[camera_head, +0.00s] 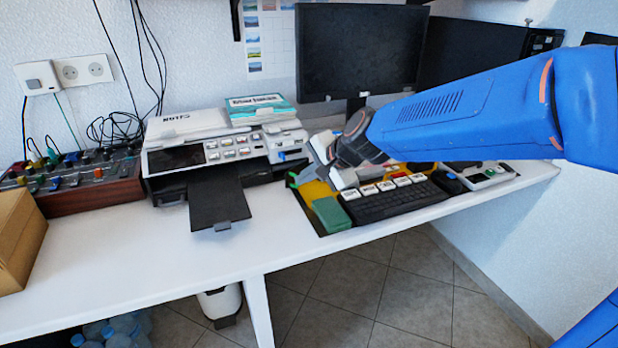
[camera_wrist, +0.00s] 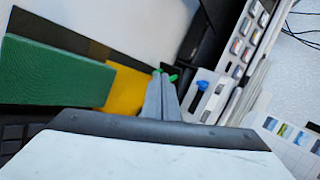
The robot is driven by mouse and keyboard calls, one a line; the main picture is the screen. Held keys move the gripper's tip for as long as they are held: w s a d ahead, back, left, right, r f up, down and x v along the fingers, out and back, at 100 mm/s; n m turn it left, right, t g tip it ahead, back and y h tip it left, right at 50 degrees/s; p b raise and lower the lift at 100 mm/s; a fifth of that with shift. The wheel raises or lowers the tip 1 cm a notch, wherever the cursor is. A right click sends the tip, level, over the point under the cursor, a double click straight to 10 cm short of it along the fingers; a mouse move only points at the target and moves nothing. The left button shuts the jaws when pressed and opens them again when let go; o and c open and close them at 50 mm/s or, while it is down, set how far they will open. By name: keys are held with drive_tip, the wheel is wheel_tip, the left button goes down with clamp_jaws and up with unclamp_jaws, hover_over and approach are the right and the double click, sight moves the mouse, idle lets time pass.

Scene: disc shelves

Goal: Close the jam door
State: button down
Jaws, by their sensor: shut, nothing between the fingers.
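The printer (camera_head: 225,150) stands on the white desk, with a button panel on its front and a dark tray (camera_head: 218,198) sticking out. I cannot make out with certainty which part is the jam door or how far it stands open. A small blue part (camera_head: 281,155) shows at the printer's right end; the wrist view also shows a blue part (camera_wrist: 202,86) beside the fingers.
A green box (camera_head: 331,214) and a black keyboard (camera_head: 395,201) lie right of my gripper. A monitor (camera_head: 358,50) stands behind. A control box (camera_head: 95,180) and a cardboard box (camera_head: 18,240) are at left. The desk front (camera_head: 120,260) is clear.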

drive_tip(key=a, duration=0.2)
drive_tip(key=shift+w+a, duration=0.8)
drive_tip(key=shift+a, duration=0.3)
drive_tip(key=shift+w+a, duration=0.5)
drive_tip(key=shift+a, duration=0.3)
idle(0.6)
